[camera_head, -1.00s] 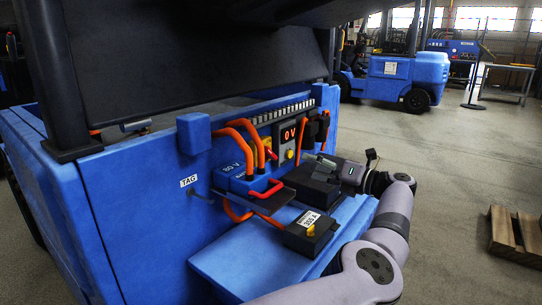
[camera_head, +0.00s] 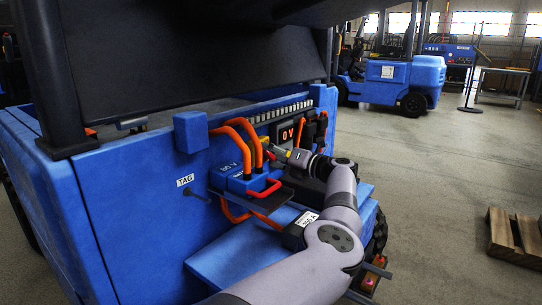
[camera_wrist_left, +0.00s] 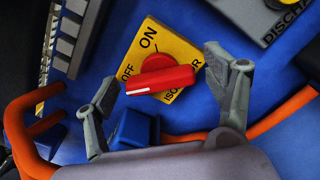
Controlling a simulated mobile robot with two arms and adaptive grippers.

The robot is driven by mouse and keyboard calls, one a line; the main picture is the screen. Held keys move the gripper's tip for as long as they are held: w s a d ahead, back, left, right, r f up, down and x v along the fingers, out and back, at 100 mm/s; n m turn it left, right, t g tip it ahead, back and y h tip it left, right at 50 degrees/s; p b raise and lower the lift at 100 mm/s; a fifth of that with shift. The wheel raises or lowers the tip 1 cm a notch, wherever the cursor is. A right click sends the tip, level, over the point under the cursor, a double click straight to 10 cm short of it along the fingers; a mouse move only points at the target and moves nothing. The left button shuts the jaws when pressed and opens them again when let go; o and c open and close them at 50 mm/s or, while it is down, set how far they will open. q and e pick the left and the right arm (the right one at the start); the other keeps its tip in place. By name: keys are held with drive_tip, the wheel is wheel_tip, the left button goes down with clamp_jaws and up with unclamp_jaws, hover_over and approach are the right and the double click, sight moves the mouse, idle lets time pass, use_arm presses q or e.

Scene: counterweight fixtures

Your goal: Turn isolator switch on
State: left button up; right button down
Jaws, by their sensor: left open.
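The isolator switch (camera_wrist_left: 160,82) is a red knob on a yellow plate (camera_wrist_left: 178,45) marked ON, OFF and ISOLATOR, in the left wrist view. The white mark on its handle points left, nearer OFF than ON. My left gripper (camera_wrist_left: 160,95) is open, one finger on each side of the red handle, with gaps showing between. In the head view the left gripper (camera_head: 288,156) reaches to the blue truck's panel, beside the orange cables, and largely hides the switch. My right gripper is not seen.
Orange cables (camera_head: 241,141) and a blue 80 V box (camera_head: 232,178) lie left of the gripper. A display reading 0 V (camera_head: 287,134) is just above. A dark shelf with a red handle (camera_head: 262,190) juts out below. A wooden pallet (camera_head: 515,237) lies on the floor at right.

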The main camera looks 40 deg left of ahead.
use_arm(q)
drive_tip(key=c, duration=1.2)
drive_tip(key=shift+o, duration=0.2)
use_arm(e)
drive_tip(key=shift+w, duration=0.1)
